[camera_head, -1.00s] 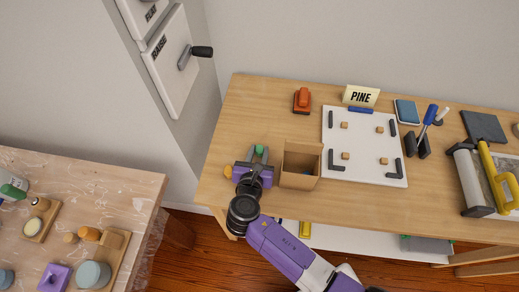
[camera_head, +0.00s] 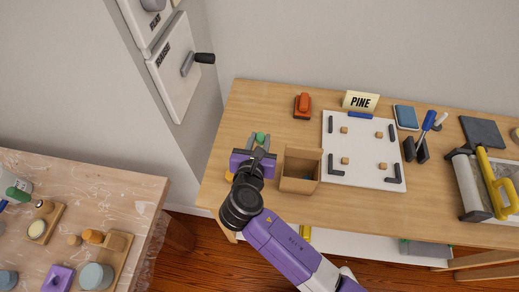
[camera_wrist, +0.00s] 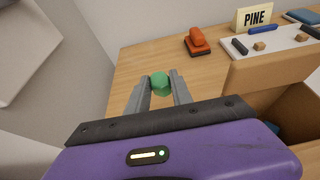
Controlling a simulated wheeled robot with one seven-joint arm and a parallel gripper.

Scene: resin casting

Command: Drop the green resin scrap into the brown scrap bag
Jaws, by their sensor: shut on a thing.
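The green resin scrap (camera_head: 260,138) is a small rounded lump held between my gripper's fingertips. It also shows in the wrist view (camera_wrist: 159,83), with a grey finger on each side. My gripper (camera_head: 259,145) is shut on the scrap, above the left part of the wooden table. The brown scrap bag (camera_head: 300,182) stands open on the table, just right of my gripper. The bag also shows at the right of the wrist view (camera_wrist: 262,101), and something blue is partly visible inside it.
A white board (camera_head: 368,172) with small wooden blocks and dark brackets lies right of the bag. An orange tool (camera_head: 303,106) and a PINE sign (camera_head: 360,101) stand behind. A yellow-handled roller (camera_head: 497,183) is at the far right. A cluttered workbench (camera_head: 122,205) is at left.

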